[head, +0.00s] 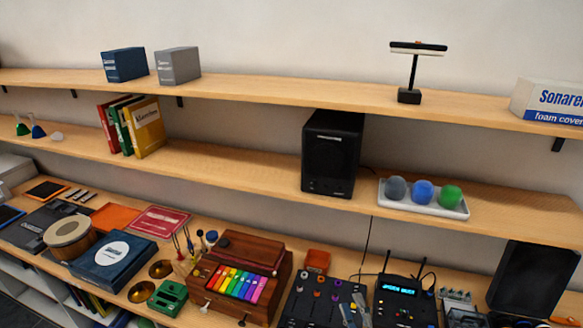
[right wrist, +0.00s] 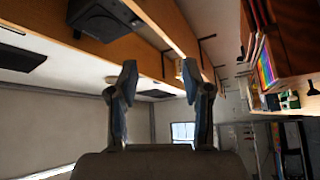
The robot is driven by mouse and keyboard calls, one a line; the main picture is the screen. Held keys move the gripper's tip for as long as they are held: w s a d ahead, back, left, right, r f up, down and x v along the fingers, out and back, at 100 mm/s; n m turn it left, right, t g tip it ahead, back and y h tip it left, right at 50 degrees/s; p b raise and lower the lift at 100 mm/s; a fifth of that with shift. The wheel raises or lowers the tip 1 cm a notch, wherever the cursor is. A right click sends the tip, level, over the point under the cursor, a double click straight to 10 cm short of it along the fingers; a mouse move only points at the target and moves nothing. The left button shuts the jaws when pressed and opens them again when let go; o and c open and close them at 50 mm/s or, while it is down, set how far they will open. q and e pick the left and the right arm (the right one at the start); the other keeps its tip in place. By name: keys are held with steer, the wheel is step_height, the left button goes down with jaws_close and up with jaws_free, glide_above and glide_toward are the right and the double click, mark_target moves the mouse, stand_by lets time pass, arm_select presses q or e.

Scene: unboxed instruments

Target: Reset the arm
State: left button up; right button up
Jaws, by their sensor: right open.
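The wrist picture is tilted, with shelves and the room behind the fingers. My left gripper is not in view.
A black mixer (head: 318,297) and a black device with a lit display (head: 404,301) are near the right gripper. A wooden box with coloured keys (head: 238,284) stands left. Above are a black speaker (head: 331,152) and a tray of balls (head: 420,208).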

steer(key=s+d+f+m+g+h, duration=0.3)
steer(key=s+f+m+g, duration=0.15)
steer(key=f, duration=0.45)
steer(key=s+d+f+m+g+h, duration=0.35)
steer(key=s+f+m, duration=0.2)
steer(key=f, duration=0.35)
steer(key=s+a+f+m+g+y, duration=0.15)
steer(key=s+f+g, duration=0.3)
steer(key=s, duration=0.45)
steer(key=s+f+m+g, duration=0.35)
steer(key=s+f, duration=0.25)
steer(key=s, duration=0.2)
step_height(320, 180, down, 31)
steer(key=s+n+g+b, duration=0.1)
steer(key=s+g+b, duration=0.1)
steer(key=b, duration=0.4)
steer(key=s+d+f+g+b, duration=0.1)
steer(key=s+d+f+b, duration=0.2)
steer(key=s+f, duration=1.5)
step_height(320, 180, down, 2)
steer(key=shift+s+d+b, duration=0.15)
steer(key=shift+d+b, duration=0.05)
steer(key=shift+b, duration=0.3)
